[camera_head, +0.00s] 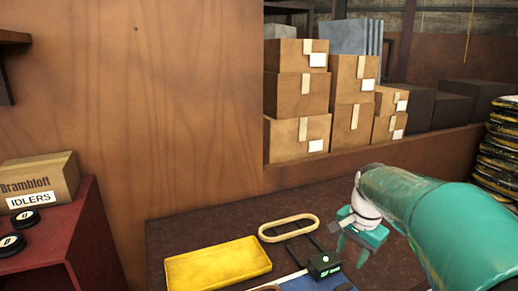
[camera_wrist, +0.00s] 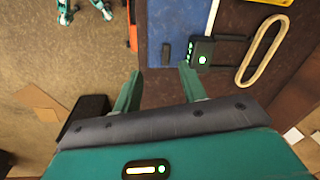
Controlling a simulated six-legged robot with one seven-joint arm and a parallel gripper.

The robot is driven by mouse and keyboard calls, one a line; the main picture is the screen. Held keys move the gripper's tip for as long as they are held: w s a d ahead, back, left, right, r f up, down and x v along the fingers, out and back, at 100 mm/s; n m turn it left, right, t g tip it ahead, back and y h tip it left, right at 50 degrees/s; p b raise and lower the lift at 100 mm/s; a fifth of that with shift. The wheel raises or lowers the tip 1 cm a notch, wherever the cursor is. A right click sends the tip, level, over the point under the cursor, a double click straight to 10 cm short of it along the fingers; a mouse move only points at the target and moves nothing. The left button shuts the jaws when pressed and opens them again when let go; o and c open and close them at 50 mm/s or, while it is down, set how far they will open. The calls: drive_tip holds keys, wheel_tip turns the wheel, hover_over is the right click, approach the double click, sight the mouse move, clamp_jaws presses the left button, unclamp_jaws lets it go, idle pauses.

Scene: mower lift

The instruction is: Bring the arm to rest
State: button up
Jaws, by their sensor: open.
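My teal arm reaches in from the right in the head view. My gripper (camera_head: 352,247) hangs over the right part of the dark bench. In the wrist view my gripper (camera_wrist: 158,78) shows two teal fingers spread wide apart with nothing between them. A black device with green lights (camera_head: 323,264) lies on the bench to the left of the gripper. It also shows in the wrist view (camera_wrist: 201,52), just beyond the right fingertip; I cannot tell whether they touch.
A tan belt loop (camera_head: 289,228) and a yellow tray (camera_head: 217,263) lie on the bench. A blue mat (camera_wrist: 172,30) lies beside the device. An IDLERS box (camera_head: 38,182) stands on a red cabinet (camera_head: 68,235) at left. Stacked cartons (camera_head: 298,92) stand behind. Open floor (camera_wrist: 60,65) shows beside the bench.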

drive_tip(key=s+a+n+t, duration=0.1)
drive_tip(key=s+a+n, duration=0.1)
drive_tip(key=s, duration=0.4)
drive_tip(key=s+a+r+n+t, duration=0.1)
drive_tip(key=s+a+n, duration=0.2)
drive_tip(key=s+n, duration=0.2)
drive_tip(key=s+a+n+t, duration=0.2)
drive_tip(key=s+n, duration=0.1)
drive_tip(key=s, duration=0.6)
drive_tip(key=shift+a+r+h, duration=0.2)
drive_tip(key=shift+a+h, duration=0.05)
drive_tip(key=shift+h, duration=0.05)
drive_tip(key=shift+c, duration=0.6)
drive_tip(key=shift+d, duration=0.2)
